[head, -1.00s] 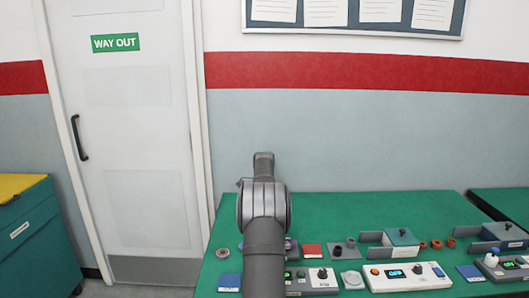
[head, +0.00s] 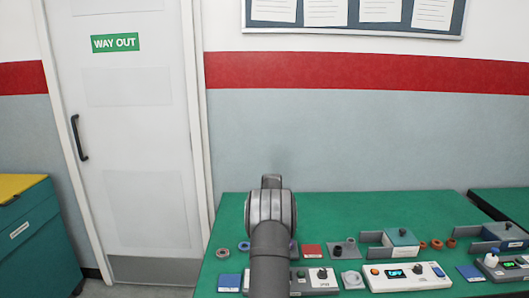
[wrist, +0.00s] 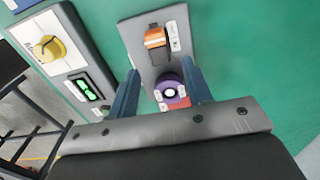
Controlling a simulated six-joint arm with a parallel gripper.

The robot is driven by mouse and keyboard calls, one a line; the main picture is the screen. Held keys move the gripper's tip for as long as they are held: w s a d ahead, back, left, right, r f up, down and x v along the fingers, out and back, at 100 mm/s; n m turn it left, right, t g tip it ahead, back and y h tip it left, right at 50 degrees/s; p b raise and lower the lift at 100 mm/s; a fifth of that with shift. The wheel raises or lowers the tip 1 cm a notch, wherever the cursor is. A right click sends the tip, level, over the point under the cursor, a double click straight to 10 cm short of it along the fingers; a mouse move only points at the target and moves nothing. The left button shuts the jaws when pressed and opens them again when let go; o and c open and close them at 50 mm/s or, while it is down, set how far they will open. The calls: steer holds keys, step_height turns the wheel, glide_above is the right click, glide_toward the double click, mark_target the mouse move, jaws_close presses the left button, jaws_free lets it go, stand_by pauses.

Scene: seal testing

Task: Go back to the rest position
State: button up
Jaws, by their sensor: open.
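My gripper (wrist: 160,67) is open, its two blue-grey fingers spread apart in the wrist view. Between and below them I see a grey plate (wrist: 143,57) with an orange clip (wrist: 156,38) and a purple round part with a white centre (wrist: 171,91). No held object shows between the fingers, and I cannot tell how far the fingertips are from the plate. In the head view my arm rises over the green bench (head: 350,215), and its links hide the gripper and part of the bench behind them.
A white control box (head: 408,276), a grey control box (head: 318,281), a blue pad (head: 229,282), a red pad (head: 311,251) and several small rings stand on the bench. The bench's back strip is clear.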

step_height(320, 180, up, 13)
steer(key=s+a+r+t+h, duration=0.2)
steer(key=s+a+r+t, duration=0.2)
steer(key=s+r, duration=0.7)
steer(key=shift+s+a+r, duration=0.15)
steer(key=shift+a+r, duration=0.7)
steer(key=shift+r, duration=0.05)
steer(key=shift+o, duration=0.4)
steer(key=o, duration=0.4)
steer(key=shift+a, duration=0.3)
steer(key=shift+c, duration=0.2)
steer(key=o, duration=0.4)
steer(key=shift+a, duration=0.75)
steer(key=o, duration=0.3)
steer(key=shift+a, duration=0.15)
steer(key=shift+o, duration=0.3)
steer(key=x, duration=1)
steer(key=shift+s+r, duration=0.1)
